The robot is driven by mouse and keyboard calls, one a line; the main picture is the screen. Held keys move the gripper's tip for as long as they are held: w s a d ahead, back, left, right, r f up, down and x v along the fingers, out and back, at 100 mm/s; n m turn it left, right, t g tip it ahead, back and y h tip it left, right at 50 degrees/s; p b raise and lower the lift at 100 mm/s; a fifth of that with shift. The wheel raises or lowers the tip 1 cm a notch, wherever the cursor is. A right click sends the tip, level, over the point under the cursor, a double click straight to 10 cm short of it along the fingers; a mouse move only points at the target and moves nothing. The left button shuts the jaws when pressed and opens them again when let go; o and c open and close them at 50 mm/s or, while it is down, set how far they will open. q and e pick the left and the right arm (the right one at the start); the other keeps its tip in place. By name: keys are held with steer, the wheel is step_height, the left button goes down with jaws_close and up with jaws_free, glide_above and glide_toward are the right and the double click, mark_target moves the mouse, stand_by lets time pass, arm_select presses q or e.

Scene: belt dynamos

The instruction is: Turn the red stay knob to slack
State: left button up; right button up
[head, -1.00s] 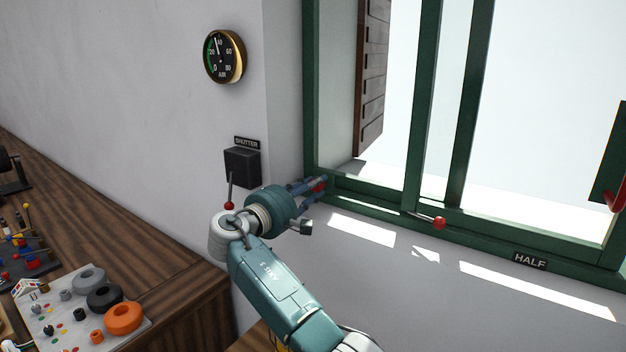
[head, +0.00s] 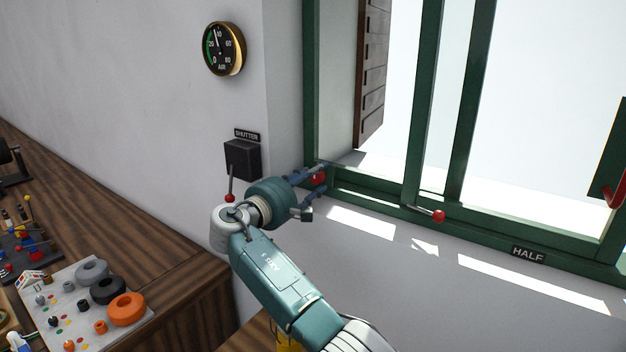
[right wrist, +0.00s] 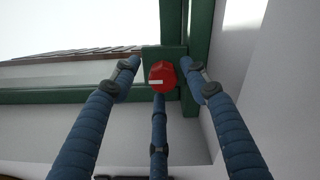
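The red stay knob (head: 318,178) sits at the lower left corner of the green window frame (head: 365,194). In the right wrist view the knob (right wrist: 162,75) is faceted, with a short white mark lying about level on its face. My right gripper (head: 315,181) is at the knob, its blue fingers spread. In the right wrist view the gripper (right wrist: 165,75) has one finger on the left, one on the right and one below. The side fingers stand apart from the knob; whether the lower one touches it I cannot tell. My left gripper is not in view.
A black shutter box (head: 242,159) with a red-tipped lever (head: 231,185) is on the wall close to my right wrist. Another red ball handle (head: 438,215) is on the window sill bar. A wooden bench (head: 190,270) with loose parts stands at left.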

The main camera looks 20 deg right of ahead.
steer(key=shift+f, duration=0.2)
steer(key=shift+s+a, duration=0.3)
steer(key=shift+a, duration=0.1)
steer(key=v, duration=1.1)
